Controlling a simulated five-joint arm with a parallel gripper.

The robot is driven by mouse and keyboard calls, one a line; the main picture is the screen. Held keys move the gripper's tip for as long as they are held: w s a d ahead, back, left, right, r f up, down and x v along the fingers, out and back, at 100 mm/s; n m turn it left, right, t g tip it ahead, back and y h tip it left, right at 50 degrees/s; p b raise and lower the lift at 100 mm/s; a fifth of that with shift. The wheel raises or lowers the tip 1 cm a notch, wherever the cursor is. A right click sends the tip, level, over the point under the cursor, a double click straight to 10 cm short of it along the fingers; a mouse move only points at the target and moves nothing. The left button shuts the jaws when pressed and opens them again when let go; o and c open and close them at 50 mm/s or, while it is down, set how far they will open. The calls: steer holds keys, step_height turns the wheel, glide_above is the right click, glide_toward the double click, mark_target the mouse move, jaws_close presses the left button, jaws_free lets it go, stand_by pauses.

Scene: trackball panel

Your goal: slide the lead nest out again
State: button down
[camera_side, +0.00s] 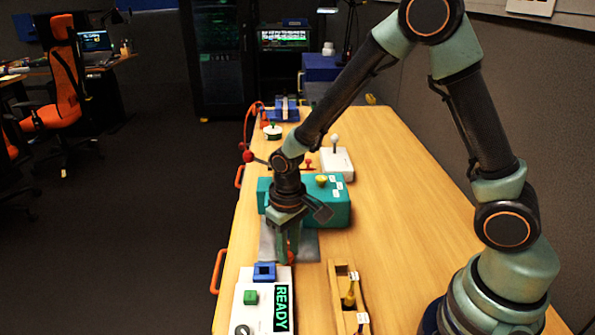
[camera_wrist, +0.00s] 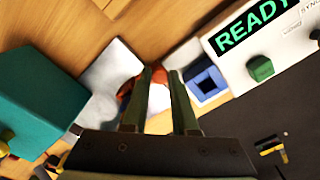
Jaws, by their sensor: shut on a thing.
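My gripper (camera_side: 288,258) points down over the pale grey plate (camera_side: 308,243) in front of the teal box (camera_side: 338,211). Its two fingers show in the wrist view (camera_wrist: 159,76), shut on a small red-orange and whitish piece (camera_wrist: 125,92). Most of this piece is hidden by the fingers; a bit of red shows at the fingertips in the side view. The grey plate lies beside the teal box, also in the wrist view (camera_wrist: 108,66). I cannot tell for sure which part is the lead nest.
A white panel (camera_side: 246,294) with a lit READY display (camera_side: 282,308), a green button (camera_side: 250,297) and a blue square socket (camera_side: 264,272) stands close in front. A wooden tray (camera_side: 337,290) lies right of it. A white joystick box (camera_side: 338,163) stands behind. The table's right side is clear.

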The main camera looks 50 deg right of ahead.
steer(key=c, duration=0.7)
jaws_free()
steer(key=shift+s+a, duration=0.15)
steer(key=shift+a, duration=0.05)
steer(key=shift+d, duration=0.1)
steer(key=shift+w+d, duration=0.35)
steer(key=shift+w, duration=0.2)
steer(key=w+d, duration=0.2)
steer(key=d, duration=0.1)
steer(key=shift+w, duration=0.4)
step_height(320, 180, up, 12)
steer(key=shift+s+a+r, duration=0.1)
steer(key=shift+r, duration=0.1)
steer(key=shift+w+d+r+m+t, duration=0.25)
steer(key=shift+w+d+r+t, duration=0.55)
steer(key=shift+r, duration=1.7)
steer(key=shift+w+d+r+m+t, duration=0.2)
steer(key=shift+w+d+r+t, duration=0.55)
steer(key=shift+r, duration=1.75)
steer(key=shift+w+d+r+m+t, duration=0.3)
steer(key=shift+w+d+r, duration=0.55)
steer(key=shift+r, duration=1.65)
steer(key=shift+w+a, duration=0.25)
